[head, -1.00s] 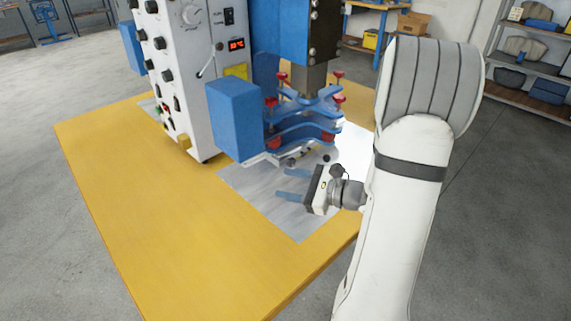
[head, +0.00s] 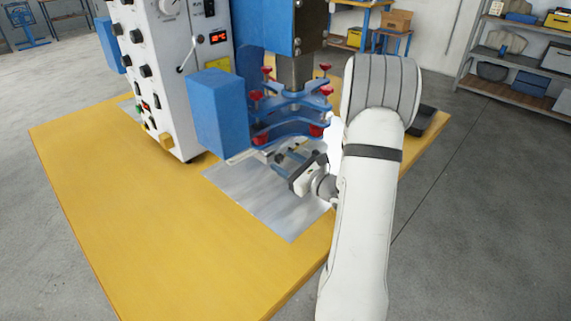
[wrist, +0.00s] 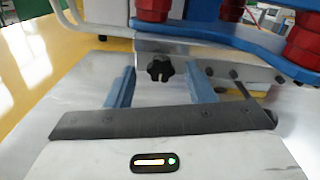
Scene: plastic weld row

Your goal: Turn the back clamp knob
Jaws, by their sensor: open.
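A black lobed knob (wrist: 160,70) sits on a pale metal bar under the blue clamp plates (wrist: 210,30) in the wrist view. I cannot tell whether it is the back clamp knob. My gripper (wrist: 160,73) is open, with one blue finger on each side of the knob in the picture. Whether the fingers touch it or are apart in depth is unclear. In the head view my gripper (head: 281,160) is low, in front of the stacked blue clamp plates (head: 290,124), and the knob is hard to make out there.
Red knobs (head: 326,90) stand on and between the clamp plates. A blue block (head: 218,110) and the white control cabinet (head: 160,85) stand to the left. A bare metal plate (head: 255,200) lies on the yellow table (head: 110,210), whose front left is clear.

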